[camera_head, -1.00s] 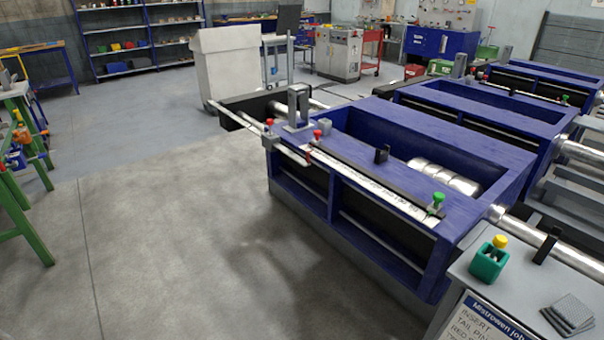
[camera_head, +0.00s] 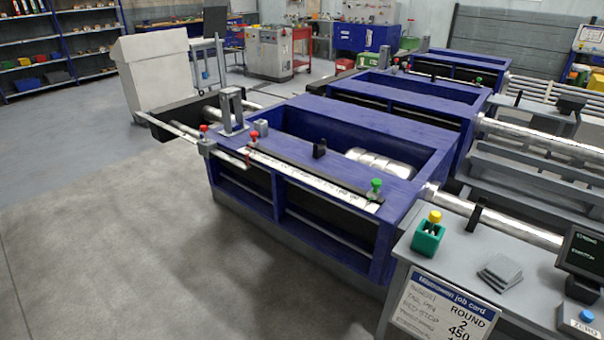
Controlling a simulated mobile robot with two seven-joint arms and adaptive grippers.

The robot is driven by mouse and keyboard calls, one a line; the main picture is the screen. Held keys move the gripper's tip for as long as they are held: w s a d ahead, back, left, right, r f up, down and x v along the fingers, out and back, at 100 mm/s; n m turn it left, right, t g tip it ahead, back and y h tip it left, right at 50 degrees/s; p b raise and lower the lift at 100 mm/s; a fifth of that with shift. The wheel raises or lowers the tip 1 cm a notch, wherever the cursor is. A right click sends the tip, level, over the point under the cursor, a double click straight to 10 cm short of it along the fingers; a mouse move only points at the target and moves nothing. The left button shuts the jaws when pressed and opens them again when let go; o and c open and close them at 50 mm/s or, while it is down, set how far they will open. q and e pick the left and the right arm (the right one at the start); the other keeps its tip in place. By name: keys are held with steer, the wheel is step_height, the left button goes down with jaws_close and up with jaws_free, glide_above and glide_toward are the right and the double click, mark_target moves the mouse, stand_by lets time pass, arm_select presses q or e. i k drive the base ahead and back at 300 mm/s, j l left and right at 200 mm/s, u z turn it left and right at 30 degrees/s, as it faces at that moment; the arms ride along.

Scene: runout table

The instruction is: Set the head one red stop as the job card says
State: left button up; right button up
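The nearest blue machine (camera_head: 290,210) has a white scale strip (camera_head: 310,182) along its front top edge. A red-knobbed stop (camera_head: 253,137) stands near the left end of the scale. Another red knob (camera_head: 203,128) tops a grey block at the machine's left end. I cannot tell which red knob is the head one red stop. A green knob (camera_head: 376,185) stands at the scale's right end. The job card (camera_head: 443,304) hangs on the grey bench front; I read "ROUND", "2", "450" and "RED STOP", its lower part cut off. Neither gripper is in view.
The grey bench (camera_head: 470,255) at the lower right holds a green box with a yellow knob (camera_head: 429,236), grey plates (camera_head: 499,271), a dark display (camera_head: 583,255) and a blue button (camera_head: 586,316). More blue machines (camera_head: 395,110) stand behind. The floor at left is clear.

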mark_target(254, 142)
steer(key=i+j, duration=0.3)
steer(key=j, duration=0.15)
steer(key=i+j+z, duration=0.25)
steer(key=j, duration=0.15)
steer(key=i+j+z, duration=0.25)
steer(key=j, duration=0.15)
steer(key=k+l, duration=0.05)
steer(key=k, duration=0.05)
